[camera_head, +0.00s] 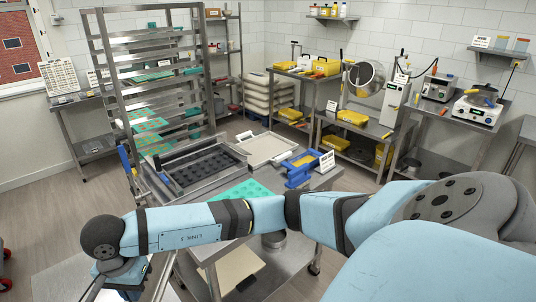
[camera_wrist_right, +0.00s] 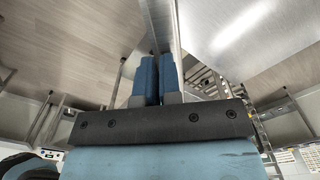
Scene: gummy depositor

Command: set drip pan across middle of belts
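My right arm crosses the head view from the right. Its gripper (camera_head: 122,291) is at the lower left, partly cut off by the bottom edge. In the right wrist view the two blue fingers of this gripper (camera_wrist_right: 157,62) are close together around a thin steel edge (camera_wrist_right: 160,22). This looks like the rim of the drip pan; most of it is out of view. In the head view a thin steel edge (camera_head: 95,288) shows beside the gripper. My left gripper is not in view. I cannot make out the belts.
A steel table holds a framed black mold tray (camera_head: 208,166), a pale tray (camera_head: 268,149), a teal mold (camera_head: 243,190) and a blue fixture (camera_head: 300,170). A tall rack (camera_head: 108,50) stands behind. Side benches line the back wall. Floor is open at left.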

